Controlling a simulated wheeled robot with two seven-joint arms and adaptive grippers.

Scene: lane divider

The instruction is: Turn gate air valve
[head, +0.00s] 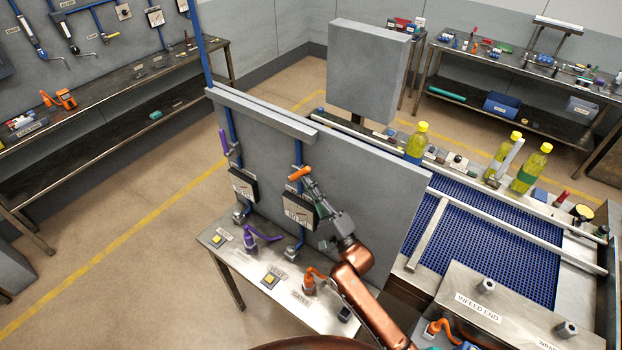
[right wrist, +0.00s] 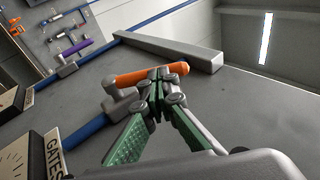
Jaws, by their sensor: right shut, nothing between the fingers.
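The gate air valve's orange handle (head: 299,174) is on the right blue pipe of the grey panel, above a gauge (head: 298,209). The handle lies across the pipe, tilted slightly up to the right. In the right wrist view the orange handle (right wrist: 135,74) sits on a grey valve body (right wrist: 121,101), near a GATES label (right wrist: 53,150). My right gripper (head: 308,183) is shut and empty, its tips right at the handle; in the right wrist view the tips (right wrist: 157,84) overlap its near side. I cannot tell whether they touch. My left gripper is not in view.
A purple-handled valve (head: 223,141) is on the left pipe above another gauge (head: 242,186). A steel bench (head: 235,255) below carries purple and orange handled fittings. A blue conveyor (head: 480,235) with yellow bottles lies right of the panel (head: 370,190). Floor to the left is clear.

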